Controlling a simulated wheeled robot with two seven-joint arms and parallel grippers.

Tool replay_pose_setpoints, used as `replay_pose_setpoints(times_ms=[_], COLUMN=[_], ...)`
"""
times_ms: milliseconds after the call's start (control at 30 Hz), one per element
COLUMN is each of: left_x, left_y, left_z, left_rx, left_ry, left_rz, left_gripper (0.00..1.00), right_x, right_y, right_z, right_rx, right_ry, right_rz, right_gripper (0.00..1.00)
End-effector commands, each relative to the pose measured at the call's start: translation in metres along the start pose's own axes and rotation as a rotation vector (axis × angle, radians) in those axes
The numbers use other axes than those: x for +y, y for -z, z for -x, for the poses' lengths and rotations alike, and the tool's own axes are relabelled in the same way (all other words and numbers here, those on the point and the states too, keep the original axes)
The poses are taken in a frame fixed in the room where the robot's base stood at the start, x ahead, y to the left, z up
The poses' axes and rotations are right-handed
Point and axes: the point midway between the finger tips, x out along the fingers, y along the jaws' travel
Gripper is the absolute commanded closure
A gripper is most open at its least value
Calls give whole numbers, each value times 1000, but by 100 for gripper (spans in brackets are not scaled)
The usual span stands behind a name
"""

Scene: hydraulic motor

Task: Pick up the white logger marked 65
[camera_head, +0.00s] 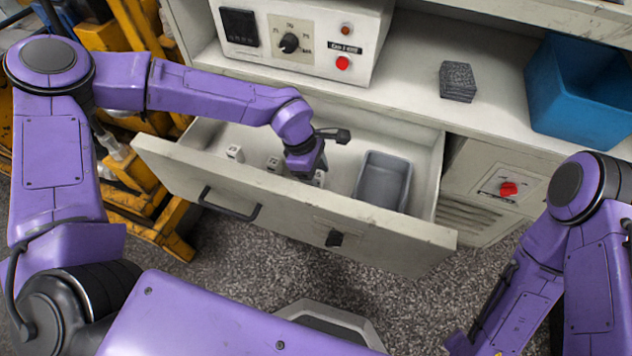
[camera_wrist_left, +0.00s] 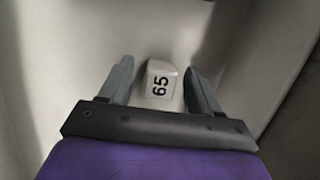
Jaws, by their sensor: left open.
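The white logger marked 65 (camera_wrist_left: 161,84) is a small block in the left wrist view, its black number facing the camera. My left gripper (camera_wrist_left: 157,70) is open, with one grey finger on each side of the logger and a gap visible on the left. Whether the right finger touches it is hard to tell. In the head view my left gripper (camera_head: 313,174) reaches down into the open drawer, beside a white block (camera_head: 320,178) that it partly hides. Two other white blocks, (camera_head: 234,153) and (camera_head: 273,164), stand to its left; their marks are too small to read.
The drawer's front panel (camera_head: 290,215) stands between my body and the blocks. A grey tray (camera_head: 383,181) lies in the drawer to the right. A control box (camera_head: 300,35), dark stacked pieces (camera_head: 457,82) and a blue bin (camera_head: 585,92) are on the worktop above.

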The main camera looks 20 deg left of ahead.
Motion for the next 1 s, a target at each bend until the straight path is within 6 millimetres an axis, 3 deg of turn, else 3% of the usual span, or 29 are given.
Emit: replay_pose_setpoints(times_ms=[67, 267, 467, 767, 1000], left_x=[-1, 0, 0, 0, 0], left_y=[1, 0, 0, -1, -18], left_z=[-16, -16, -16, -11, 42], left_rx=[1, 0, 0, -1, -2], left_ry=[2, 0, 1, -1, -3], left_rz=[-1, 0, 0, 0, 0], left_gripper=[37, 37, 94, 94, 94], right_x=[0, 0, 0, 0, 1], right_y=[-2, -2, -2, -1, 5], right_z=[-6, -4, -4, -3, 13], right_rx=[0, 0, 0, 0, 0], right_ry=[0, 0, 0, 0, 0], right_rz=[0, 0, 0, 0, 0], right_gripper=[57, 57, 57, 57, 57])
